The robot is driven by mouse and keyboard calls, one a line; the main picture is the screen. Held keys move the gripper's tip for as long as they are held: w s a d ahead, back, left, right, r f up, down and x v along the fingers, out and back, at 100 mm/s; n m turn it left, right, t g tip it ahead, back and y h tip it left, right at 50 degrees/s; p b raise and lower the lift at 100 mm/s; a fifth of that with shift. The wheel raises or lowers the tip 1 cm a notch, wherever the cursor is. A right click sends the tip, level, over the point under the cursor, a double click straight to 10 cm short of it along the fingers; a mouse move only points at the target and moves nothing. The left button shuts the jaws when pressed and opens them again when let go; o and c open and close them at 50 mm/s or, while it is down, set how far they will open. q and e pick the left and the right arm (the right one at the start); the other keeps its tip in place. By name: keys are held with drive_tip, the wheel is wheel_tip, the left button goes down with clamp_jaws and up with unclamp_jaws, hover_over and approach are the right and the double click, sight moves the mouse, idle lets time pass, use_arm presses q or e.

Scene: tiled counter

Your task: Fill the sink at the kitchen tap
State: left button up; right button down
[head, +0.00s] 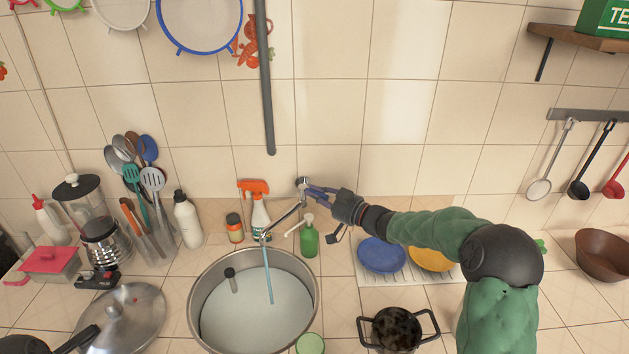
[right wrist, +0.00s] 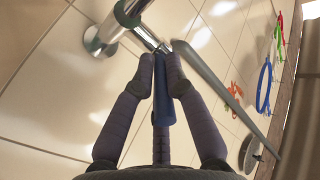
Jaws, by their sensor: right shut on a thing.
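The round metal sink (head: 195,305) stands at the lower middle of the head view, with pale liquid or a pale bottom inside. The metal tap (head: 284,217) reaches from the wall out over the sink. A thin blue stream of water (head: 267,272) falls from its spout into the sink. My right gripper (head: 311,190) is at the tap's wall end, shut on the tap handle. In the right wrist view, the fingertips (right wrist: 162,56) meet at the handle (right wrist: 147,37) beside the chrome tap body (right wrist: 108,34). The fingers partly hide the handle. My left gripper is not in view.
A spray bottle (head: 260,215) and a green soap bottle (head: 309,240) stand close behind the sink. A rack with a blue plate (head: 381,256) and a black pot (head: 396,329) are to the right. A grey bar (head: 265,90) hangs on the wall above.

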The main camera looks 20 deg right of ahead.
drive_tip(key=shift+w+d+r+n+g+y+p, duration=0.15)
drive_tip(key=shift+w+d+n+g+y+p, duration=0.25)
drive_tip(key=shift+n+g+y+p, duration=0.9)
drive_tip(key=shift+w+d+r+n+g+y+p, duration=0.15)
drive_tip(key=shift+w+d+n+g+y+p, duration=0.25)
drive_tip(key=shift+n+g+y+p, duration=0.9)
drive_tip(key=shift+w+d+r+n+g+y+p, duration=0.15)
drive_tip(key=shift+w+d+n+g+y+p, duration=0.25)
drive_tip(key=shift+n+g+y+p, duration=0.85)
drive_tip(key=shift+w+r+g, duration=0.1)
drive_tip(key=shift+g, duration=0.45)
drive_tip(key=c, duration=1.4)
unclamp_jaws()
drive_tip(key=shift+o, duration=0.6)
drive_tip(key=shift+a+f, duration=0.15)
drive_tip(key=shift+f, duration=0.1)
drive_tip(key=v, duration=1.2)
